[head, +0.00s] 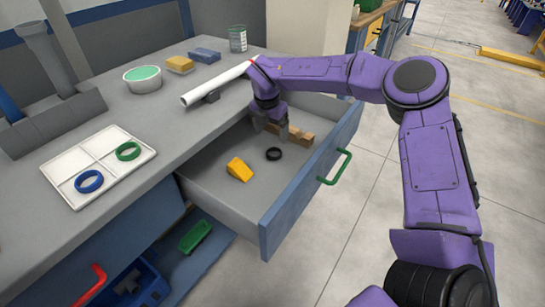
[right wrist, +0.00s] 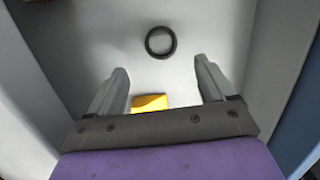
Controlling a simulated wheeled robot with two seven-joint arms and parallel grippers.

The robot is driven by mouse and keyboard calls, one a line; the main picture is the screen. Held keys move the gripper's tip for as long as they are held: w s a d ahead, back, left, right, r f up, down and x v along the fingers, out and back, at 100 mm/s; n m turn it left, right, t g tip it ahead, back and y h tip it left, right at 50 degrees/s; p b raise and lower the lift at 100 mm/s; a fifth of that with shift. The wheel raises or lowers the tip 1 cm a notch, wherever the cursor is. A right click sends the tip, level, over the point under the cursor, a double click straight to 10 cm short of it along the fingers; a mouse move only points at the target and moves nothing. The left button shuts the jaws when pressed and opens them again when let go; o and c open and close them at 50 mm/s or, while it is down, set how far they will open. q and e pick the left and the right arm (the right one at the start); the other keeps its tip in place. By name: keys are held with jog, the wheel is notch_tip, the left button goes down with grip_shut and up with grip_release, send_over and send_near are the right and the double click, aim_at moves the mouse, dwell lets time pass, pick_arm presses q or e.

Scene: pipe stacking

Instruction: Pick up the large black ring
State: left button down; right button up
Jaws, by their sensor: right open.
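The large black ring (head: 274,154) lies flat on the floor of the open drawer (head: 215,190). In the right wrist view the ring (right wrist: 161,30) is beyond my fingertips, roughly midway between them. My right gripper (head: 272,132) is open and empty, reaching down over the drawer. It also shows in the right wrist view (right wrist: 160,75), with both fingers apart and nothing between them at the tips. My left gripper is not in view.
A yellow wedge (head: 239,169) and a brown wooden block (head: 298,134) are also in the drawer. On the bench, a white tray (head: 97,151) holds a green ring (head: 128,151) and a blue ring (head: 89,181). A white pipe (head: 215,82) lies near the drawer.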

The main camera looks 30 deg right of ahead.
aim_at(274, 155)
jog(key=f, duration=0.2)
jog(key=d+f, duration=0.1)
jog(key=f, duration=0.5)
jog(key=shift+w+d+f, duration=0.15)
jog(key=shift+w+f, duration=0.05)
jog(key=shift+f, duration=0.05)
jog(key=c, duration=1.1)
